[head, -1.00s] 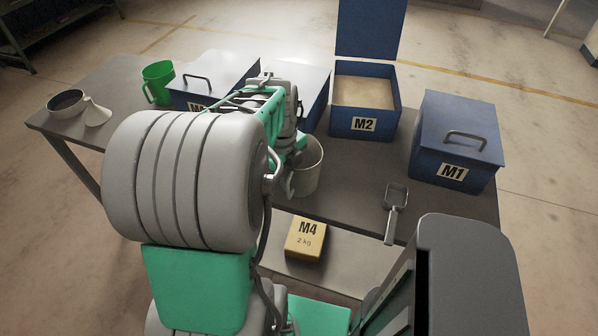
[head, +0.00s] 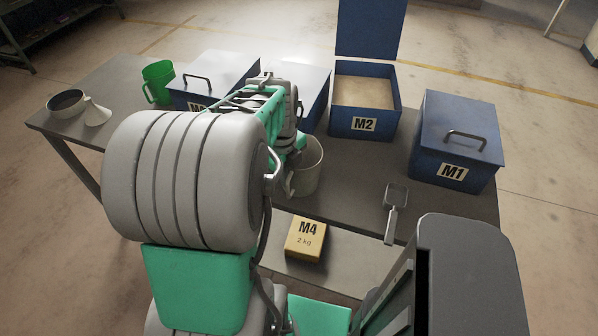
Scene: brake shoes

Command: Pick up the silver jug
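A pale grey, silver-looking jug (head: 309,169) stands near the middle of the table, just right of my arm's far end. Its left side is partly hidden by my arm. My wrist, with green and grey parts, reaches down beside the jug's left side. A small grey piece shows at the jug's lower left; I cannot tell whether it is a finger of my gripper or the jug's handle. The fingertips are not clearly visible, so their opening and any contact with the jug cannot be made out.
Blue bin M2 (head: 365,124) stands open behind the jug, holding pale powder. Closed bin M1 (head: 455,145) is at right. A metal scoop (head: 394,205) and yellow M4 box (head: 305,239) lie in front. A green jug (head: 158,82), bowl (head: 67,104) and funnel (head: 97,114) are at left.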

